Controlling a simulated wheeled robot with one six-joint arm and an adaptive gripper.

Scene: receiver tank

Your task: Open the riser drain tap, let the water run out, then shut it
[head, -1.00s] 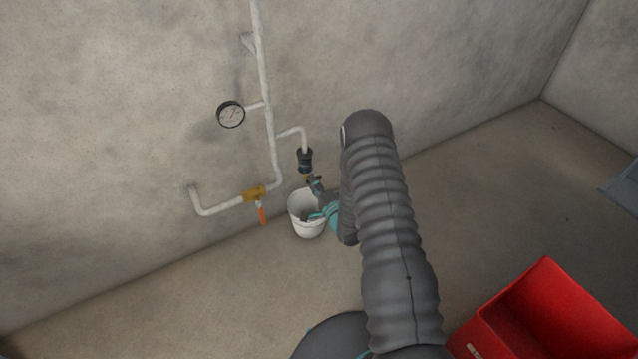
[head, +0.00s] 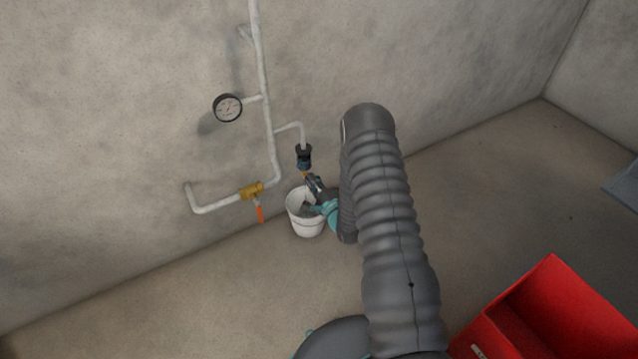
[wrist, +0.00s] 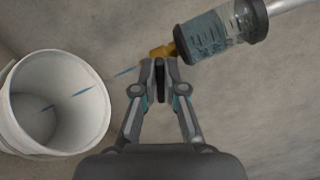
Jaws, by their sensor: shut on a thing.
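The riser drain tap is a small brass tap (wrist: 163,51) below a clear bowl (wrist: 213,36) with dark ends that holds bluish water. In the head view the bowl (head: 303,157) hangs from a side branch of the riser. My gripper (wrist: 160,64) is shut on a dark narrow piece at the tap, seemingly its lever; the fingers hide most of it. A thin broken blue stream (wrist: 124,71) runs from the tap into the white bucket (wrist: 20,128). In the head view my gripper (head: 314,184) is just above the bucket's (head: 307,228) right side.
The riser pipe (head: 264,80) on the concrete wall carries a round gauge (head: 228,107) and a brass valve (head: 251,190) with an orange lever, left of the bucket. A red crate (head: 545,315) stands at the lower right. The floor between is clear.

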